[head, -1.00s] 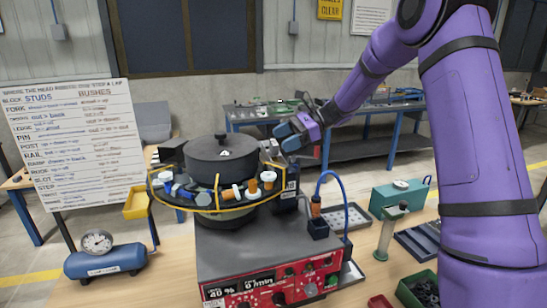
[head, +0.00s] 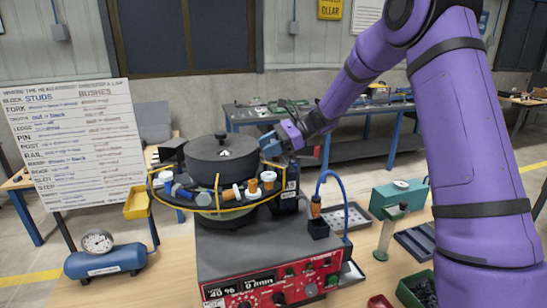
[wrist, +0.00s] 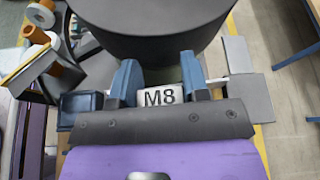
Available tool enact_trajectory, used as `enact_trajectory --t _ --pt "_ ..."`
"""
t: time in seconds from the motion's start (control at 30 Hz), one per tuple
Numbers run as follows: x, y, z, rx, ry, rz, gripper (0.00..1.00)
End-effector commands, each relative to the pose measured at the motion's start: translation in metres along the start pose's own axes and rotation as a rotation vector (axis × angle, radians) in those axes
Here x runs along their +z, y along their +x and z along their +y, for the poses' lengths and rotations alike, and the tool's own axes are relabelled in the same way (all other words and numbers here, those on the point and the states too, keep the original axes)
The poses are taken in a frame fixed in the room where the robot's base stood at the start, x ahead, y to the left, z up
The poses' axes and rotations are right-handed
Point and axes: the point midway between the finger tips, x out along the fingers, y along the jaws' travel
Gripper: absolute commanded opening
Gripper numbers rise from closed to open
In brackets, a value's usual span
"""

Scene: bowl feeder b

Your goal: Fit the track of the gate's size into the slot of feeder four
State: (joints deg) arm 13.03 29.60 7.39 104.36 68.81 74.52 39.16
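The bowl feeder (head: 222,158) has a dark round drum with a lid, a yellow-edged track ring carrying white, blue and orange parts, and a grey-topped base with a red front panel. My gripper (head: 270,146) is at the drum's right side. In the wrist view, the blue fingers of my gripper (wrist: 160,82) are on either side of a pale metal piece marked M8 (wrist: 160,97), apparently the track, and touch its sides. The dark drum (wrist: 155,25) is just beyond it. The slot and the track's lower part are hidden, so I cannot tell whether it is seated.
A lettered board (head: 75,145) stands at left behind a blue air tank with gauge (head: 104,258). A blue hose (head: 325,185), a post-like stand (head: 391,232), a teal box (head: 398,196) and a green bin (head: 417,290) are at right. Grey blocks (wrist: 240,55) flank the gripper's right.

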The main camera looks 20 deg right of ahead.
Motion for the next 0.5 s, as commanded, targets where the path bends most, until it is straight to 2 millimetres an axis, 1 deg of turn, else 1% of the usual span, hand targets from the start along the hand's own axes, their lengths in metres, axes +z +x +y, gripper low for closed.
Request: enact_trajectory --t 0.03,0.07,0.27,0.37,0.5 --pt "0.0 0.0 0.0 0.0 -0.001 0.0 0.12" --pt "0.0 0.0 0.0 0.0 -0.001 0.0 0.08" --pt "0.002 -0.001 -0.001 -0.001 -0.001 0.0 0.08" --pt "0.009 -0.004 -0.002 -0.001 -0.002 0.0 0.08" --pt "0.031 -0.013 -0.006 -0.003 -0.006 0.001 0.08"
